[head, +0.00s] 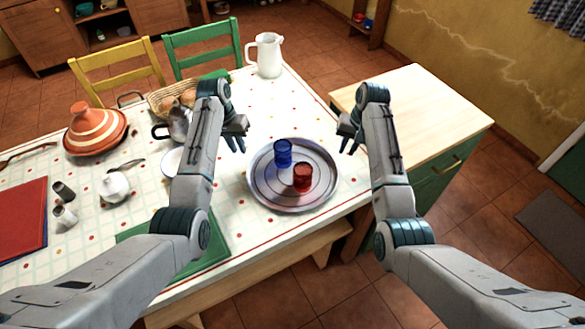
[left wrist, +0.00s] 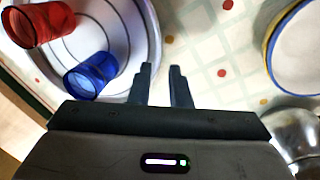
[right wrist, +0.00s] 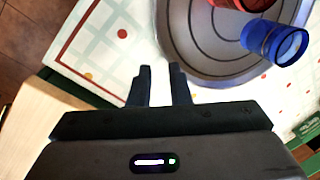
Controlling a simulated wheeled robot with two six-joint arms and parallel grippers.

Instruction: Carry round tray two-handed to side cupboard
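The round metal tray (head: 265,196) lies on the table near its right edge, carrying a blue cup (head: 283,153) and a red cup (head: 303,178), both upright. My left gripper (head: 238,143) is above the tray's far left side, and my right gripper (head: 350,145) is beyond its right side, near the table edge. Both are empty and apart from the tray, each with a narrow gap between its fingers. The tray also shows in the left wrist view (left wrist: 128,45) and the right wrist view (right wrist: 190,45). The side cupboard (head: 450,115), green with a bare wooden top, stands right of the table.
A white jug (head: 268,55), bread basket (head: 165,100), kettle (head: 180,122), striped tagine (head: 95,128) and white plate (head: 172,160) stand on the table. A wooden bench (head: 270,265) runs along its near side. Yellow and green chairs are behind. The cupboard top is clear.

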